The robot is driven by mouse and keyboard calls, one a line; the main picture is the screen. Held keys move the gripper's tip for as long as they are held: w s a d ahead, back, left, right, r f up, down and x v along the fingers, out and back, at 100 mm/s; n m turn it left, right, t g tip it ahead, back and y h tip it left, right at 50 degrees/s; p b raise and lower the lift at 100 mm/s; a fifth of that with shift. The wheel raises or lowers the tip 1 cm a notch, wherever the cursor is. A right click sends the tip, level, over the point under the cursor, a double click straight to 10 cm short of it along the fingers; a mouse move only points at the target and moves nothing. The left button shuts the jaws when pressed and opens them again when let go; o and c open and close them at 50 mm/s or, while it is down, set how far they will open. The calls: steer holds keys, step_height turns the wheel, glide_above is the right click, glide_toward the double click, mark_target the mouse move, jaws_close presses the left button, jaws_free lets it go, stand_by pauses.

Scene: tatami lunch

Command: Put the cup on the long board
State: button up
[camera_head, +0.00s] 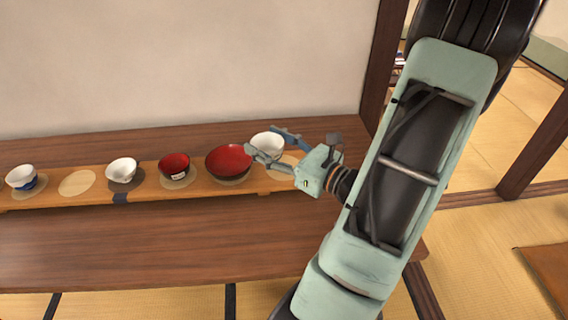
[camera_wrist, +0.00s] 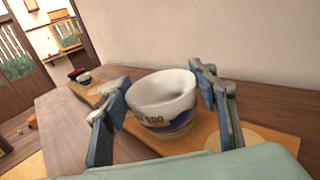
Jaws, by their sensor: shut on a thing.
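A white cup (camera_head: 267,142) with a blue base and dark lettering sits between the fingers of my gripper (camera_head: 266,142). The wrist view shows this cup (camera_wrist: 163,98) upright, with a finger on each side. My gripper is shut on it. The long board (camera_head: 146,193) is a low wooden plank along the table. The cup is at the board's right part, near its back edge; I cannot tell whether its base touches the board. In the wrist view the board (camera_wrist: 204,132) shows beneath and beside the cup.
On the board, from the left, stand a white-and-blue bowl (camera_head: 22,178), a white bowl (camera_head: 122,169), a small red bowl (camera_head: 174,163) and a large red bowl (camera_head: 228,161) close to my gripper. A pale round spot (camera_head: 77,183) is bare. The table (camera_head: 160,245) is clear in front.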

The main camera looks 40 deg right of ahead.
steer(key=w+d+f+b, duration=0.1)
steer(key=d+f+b, duration=0.1)
steer(key=w+d+f+b, duration=0.1)
steer(key=d+f, duration=0.1)
steer(key=d, duration=0.1)
steer(key=w+d+f+b, duration=0.2)
steer(key=f, duration=0.1)
steer(key=shift+d+b, duration=0.3)
steer(key=shift+d, duration=0.05)
steer(key=f+b, duration=0.3)
steer(key=shift+w+d+f, duration=0.2)
steer(key=shift+w+d, duration=0.05)
steer(key=shift+d, duration=0.15)
steer(key=shift+f, duration=0.3)
steer(key=shift+f+b, duration=0.15)
steer(key=shift+b, duration=0.2)
steer(key=o, duration=1.2)
